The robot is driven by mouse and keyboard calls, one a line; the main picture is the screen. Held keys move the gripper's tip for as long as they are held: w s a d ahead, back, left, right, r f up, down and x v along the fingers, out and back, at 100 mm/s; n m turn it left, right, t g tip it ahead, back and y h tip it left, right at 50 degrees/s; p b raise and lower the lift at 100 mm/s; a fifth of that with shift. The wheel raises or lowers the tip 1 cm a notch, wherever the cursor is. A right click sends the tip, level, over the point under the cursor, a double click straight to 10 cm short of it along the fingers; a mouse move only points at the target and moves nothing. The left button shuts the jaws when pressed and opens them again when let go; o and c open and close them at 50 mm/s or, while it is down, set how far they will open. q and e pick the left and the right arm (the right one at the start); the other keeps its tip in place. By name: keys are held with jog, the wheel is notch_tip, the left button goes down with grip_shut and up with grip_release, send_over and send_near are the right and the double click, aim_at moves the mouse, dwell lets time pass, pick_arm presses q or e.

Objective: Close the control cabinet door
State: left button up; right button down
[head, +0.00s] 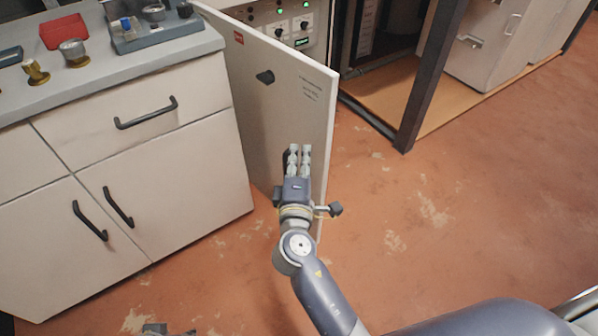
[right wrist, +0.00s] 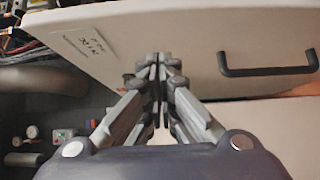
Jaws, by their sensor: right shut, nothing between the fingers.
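A small grey part at the head view's bottom edge may be my left gripper (head: 165,329).
A white counter (head: 170,190) with black handles stands left of the door; a red tray (head: 63,32) and brass fittings lie on top. A dark frame post (head: 430,75) stands to the right. The reddish floor (head: 400,210) right of the door is clear.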

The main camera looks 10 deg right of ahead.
aim_at(313, 130)
pick_arm(q)
jog(key=shift+x, duration=1)
pick_arm(e)
jog(key=shift+w+d, duration=0.6)
jog(key=shift+d, duration=0.35)
jog(key=shift+w+d, duration=0.55)
jog(key=shift+d, duration=0.35)
pick_arm(q)
jog(key=shift+p, duration=0.3)
